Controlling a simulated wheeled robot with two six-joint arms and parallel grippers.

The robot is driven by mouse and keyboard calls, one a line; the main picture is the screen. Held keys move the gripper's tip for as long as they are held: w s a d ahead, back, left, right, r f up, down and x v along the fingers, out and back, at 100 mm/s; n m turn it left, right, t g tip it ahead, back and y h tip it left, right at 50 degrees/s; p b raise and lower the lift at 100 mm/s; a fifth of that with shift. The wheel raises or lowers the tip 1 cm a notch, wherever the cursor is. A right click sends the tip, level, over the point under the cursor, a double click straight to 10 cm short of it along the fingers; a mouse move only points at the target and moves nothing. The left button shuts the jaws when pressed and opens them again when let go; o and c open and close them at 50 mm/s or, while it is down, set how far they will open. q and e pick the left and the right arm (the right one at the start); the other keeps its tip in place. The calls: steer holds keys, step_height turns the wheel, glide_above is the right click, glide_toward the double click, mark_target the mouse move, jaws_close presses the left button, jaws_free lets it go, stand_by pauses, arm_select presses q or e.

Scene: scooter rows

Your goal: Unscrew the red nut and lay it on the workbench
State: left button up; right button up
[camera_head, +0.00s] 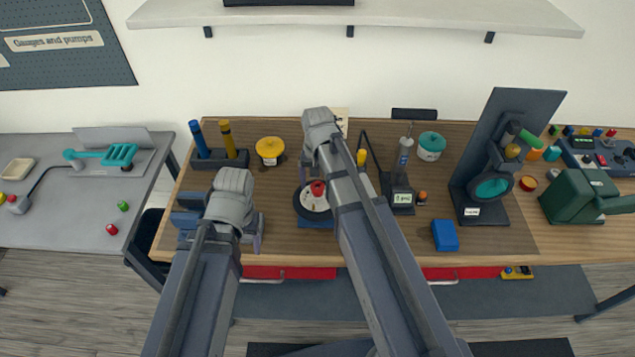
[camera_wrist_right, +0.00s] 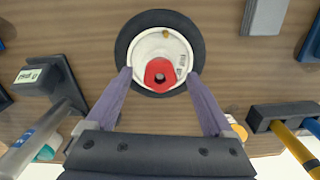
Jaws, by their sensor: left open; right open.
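The red nut (camera_head: 317,188) sits on the white hub of a small black-tyred wheel (camera_head: 306,208) on the wooden workbench (camera_head: 350,240). In the right wrist view the red nut (camera_wrist_right: 160,75) shows a dark hole in its middle, and the wheel (camera_wrist_right: 130,40) lies behind it. My right gripper (camera_wrist_right: 159,74) is open, with its purple fingertips on either side of the nut and a gap on each side. Its height above the nut is hard to judge. My left gripper (camera_head: 245,238) is open over the left part of the bench; its jaws are partly hidden.
A rack (camera_head: 215,159) with blue and yellow handles and a yellow-topped pot (camera_head: 270,150) stand behind. A gauge (camera_head: 401,198), a blue block (camera_head: 445,235) and a tall dark stand (camera_head: 510,130) are to the right. Bare wood lies in front of the wheel.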

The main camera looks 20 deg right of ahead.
jaws_close()
steer(key=n, duration=0.5)
steer(key=shift+n, duration=0.3)
steer(key=n, duration=1)
steer(key=shift+n, duration=0.3)
steer(key=n, duration=0.5)
steer(key=shift+n, duration=0.3)
jaws_free()
